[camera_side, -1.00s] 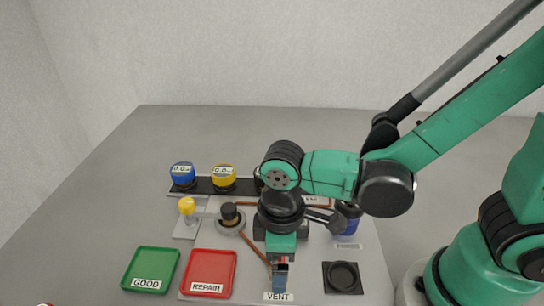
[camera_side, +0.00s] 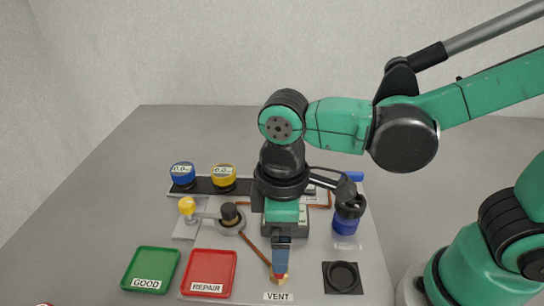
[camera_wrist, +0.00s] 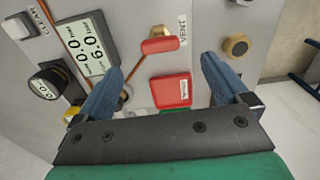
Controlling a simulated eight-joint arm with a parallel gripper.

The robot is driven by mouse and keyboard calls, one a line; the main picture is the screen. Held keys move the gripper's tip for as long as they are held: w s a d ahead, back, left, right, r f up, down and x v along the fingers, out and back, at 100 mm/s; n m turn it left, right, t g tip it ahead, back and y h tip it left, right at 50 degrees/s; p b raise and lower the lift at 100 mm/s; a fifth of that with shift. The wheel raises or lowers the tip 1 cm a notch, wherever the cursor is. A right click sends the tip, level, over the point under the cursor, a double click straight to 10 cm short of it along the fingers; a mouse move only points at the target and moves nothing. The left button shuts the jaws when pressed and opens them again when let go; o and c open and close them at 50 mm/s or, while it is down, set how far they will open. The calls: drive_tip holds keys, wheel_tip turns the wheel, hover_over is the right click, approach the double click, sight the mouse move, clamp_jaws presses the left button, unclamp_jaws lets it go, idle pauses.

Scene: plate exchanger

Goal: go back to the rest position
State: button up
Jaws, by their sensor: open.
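My gripper (camera_side: 281,262) points straight down over the vent valve at the front of the panel in the side view. In the wrist view its two blue fingers (camera_wrist: 161,72) are spread apart with nothing between them. The vent valve's red handle (camera_wrist: 160,45) shows beyond the fingertips, beside the VENT label (camera_wrist: 183,30). In the side view the red handle and a brass-coloured part (camera_side: 279,281) show just below the gripper; the exact gap is hard to tell.
A green GOOD tray (camera_side: 150,262) and a red REPAIR tray (camera_side: 210,265) lie to the left. A black square holder (camera_side: 343,291) and a blue bottle-like part (camera_side: 345,225) are to the right. The space above is clear.

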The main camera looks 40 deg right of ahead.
drive_tip(key=w+d+r+m+t, duration=0.2)
drive_tip(key=d+m+t, duration=0.1)
drive_tip(key=d, duration=0.3)
drive_tip(key=w+d+r+m+t, duration=0.2)
drive_tip(key=d+m+t, duration=0.2)
drive_tip(key=d+m, duration=0.2)
drive_tip(key=shift+w+d, duration=0.25)
drive_tip(key=shift+d, duration=0.5)
idle(2.9)
